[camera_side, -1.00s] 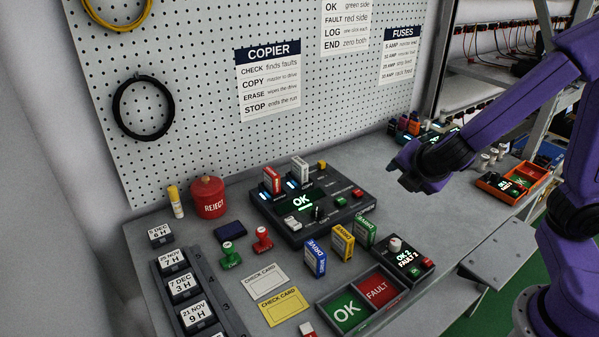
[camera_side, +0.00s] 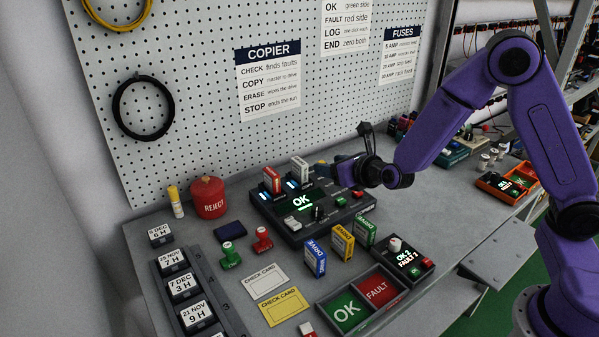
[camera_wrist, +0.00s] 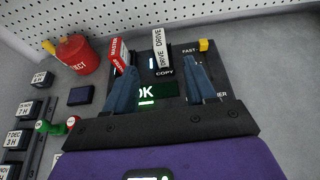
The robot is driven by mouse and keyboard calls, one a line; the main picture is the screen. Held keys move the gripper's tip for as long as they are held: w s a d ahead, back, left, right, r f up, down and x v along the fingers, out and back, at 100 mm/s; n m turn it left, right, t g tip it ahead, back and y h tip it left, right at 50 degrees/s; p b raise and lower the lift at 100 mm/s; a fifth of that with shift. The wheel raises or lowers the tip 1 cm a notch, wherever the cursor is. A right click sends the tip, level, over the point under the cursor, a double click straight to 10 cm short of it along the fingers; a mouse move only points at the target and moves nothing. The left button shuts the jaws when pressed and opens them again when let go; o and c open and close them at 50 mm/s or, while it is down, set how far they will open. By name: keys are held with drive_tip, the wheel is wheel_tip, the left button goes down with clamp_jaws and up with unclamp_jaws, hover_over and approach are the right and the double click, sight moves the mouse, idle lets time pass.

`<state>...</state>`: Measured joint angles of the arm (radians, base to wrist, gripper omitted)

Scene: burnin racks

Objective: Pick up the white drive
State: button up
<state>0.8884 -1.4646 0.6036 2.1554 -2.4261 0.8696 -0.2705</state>
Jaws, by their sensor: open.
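The white drive (camera_side: 299,169) stands upright in the right slot of the black copier (camera_side: 330,214), beside a red drive (camera_side: 271,180) in the left slot. In the wrist view the white drive (camera_wrist: 161,50) reads DRIVE and stands beyond and between my open fingers, with the red master (camera_wrist: 118,54) to its left. My gripper (camera_wrist: 165,82) is open and empty. In the side view my gripper (camera_side: 338,160) is just right of the white drive, apart from it, and its fingers are partly hidden by my wrist.
A yellow knob (camera_wrist: 204,45) is at the copier's back right. A red REJECT can (camera_side: 208,197) stands to its left. Blue (camera_side: 315,258), yellow (camera_side: 341,242) and green (camera_side: 364,232) drives stand in front, near the OK and FAULT tray (camera_side: 326,302). The pegboard rises behind.

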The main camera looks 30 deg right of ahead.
sight(301, 162)
drive_tip(key=x, duration=1)
drive_tip(key=shift+w+f, duration=0.2)
drive_tip(key=shift+w, duration=0.15)
drive_tip(key=shift+a+f+x, duration=0.1)
drive_tip(key=shift+f+x, duration=0.05)
drive_tip(key=shift+x, duration=1.35)
drive_tip(key=shift+a+f+x, duration=0.1)
drive_tip(key=shift+x, duration=1.4)
drive_tip(key=shift+s, duration=0.1)
clamp_jaws()
